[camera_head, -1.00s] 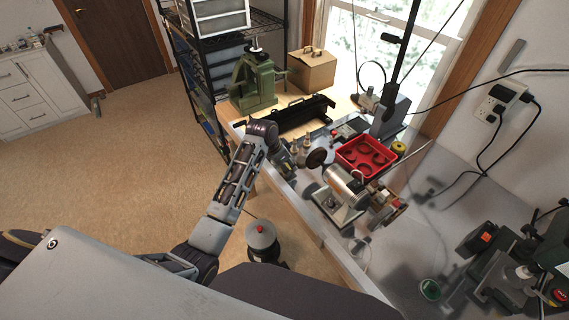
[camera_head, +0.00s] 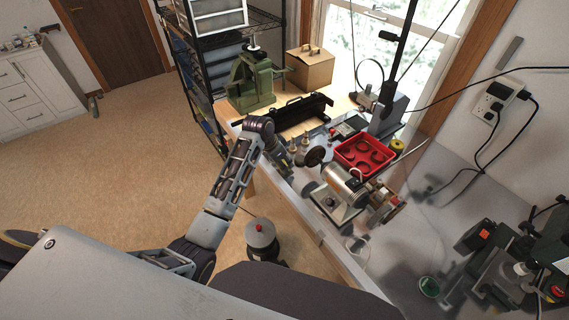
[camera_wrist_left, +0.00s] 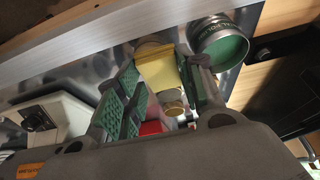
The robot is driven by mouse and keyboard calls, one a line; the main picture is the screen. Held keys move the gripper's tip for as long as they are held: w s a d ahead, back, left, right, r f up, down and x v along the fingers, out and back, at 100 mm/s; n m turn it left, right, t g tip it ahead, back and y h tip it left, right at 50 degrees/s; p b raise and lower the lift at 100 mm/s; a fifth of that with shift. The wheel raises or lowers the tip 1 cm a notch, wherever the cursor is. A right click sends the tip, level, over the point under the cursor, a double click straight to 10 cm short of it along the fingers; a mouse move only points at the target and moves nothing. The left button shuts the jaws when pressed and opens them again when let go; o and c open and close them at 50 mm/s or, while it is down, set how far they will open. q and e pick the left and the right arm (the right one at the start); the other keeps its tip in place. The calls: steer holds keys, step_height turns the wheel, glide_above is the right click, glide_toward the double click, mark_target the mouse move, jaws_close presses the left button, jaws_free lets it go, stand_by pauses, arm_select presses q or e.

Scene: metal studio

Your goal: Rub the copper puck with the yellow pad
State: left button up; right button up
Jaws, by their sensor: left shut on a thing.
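My left gripper (camera_head: 284,158) is over the near edge of the metal-topped bench, its fingers small and partly hidden by the arm in the head view. In the left wrist view, its green-lined fingers (camera_wrist_left: 160,90) are shut on the yellow pad (camera_wrist_left: 157,68), a blocky piece with a flat face. Small round tan and coppery pieces (camera_wrist_left: 173,108) show just below the pad in the picture. They may include the copper puck, but I cannot tell, nor whether the pad touches them. My right gripper is in neither view.
A round tin with a green top (camera_wrist_left: 220,43) is close beside the fingers. A bench polisher (camera_head: 342,190) and a red tray (camera_head: 364,156) stand to the right.

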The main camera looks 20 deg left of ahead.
arm_select(q)
steer(key=shift+s+d, duration=0.1)
stand_by(0.5)
steer(key=shift+s+d, duration=0.45)
steer(key=shift+d, duration=0.1)
steer(key=shift+w+a, duration=0.6)
steer(key=shift+a, duration=0.15)
steer(key=shift+s+d, duration=0.15)
steer(key=shift+d, duration=0.05)
stand_by(0.3)
steer(key=shift+s+d, duration=0.45)
steer(key=shift+d, duration=0.1)
steer(key=shift+w+a, duration=0.15)
steer(key=shift+w+a, duration=0.45)
steer(key=shift+a, duration=0.15)
steer(key=shift+s+d, duration=0.1)
steer(key=shift+d, duration=0.05)
stand_by(0.4)
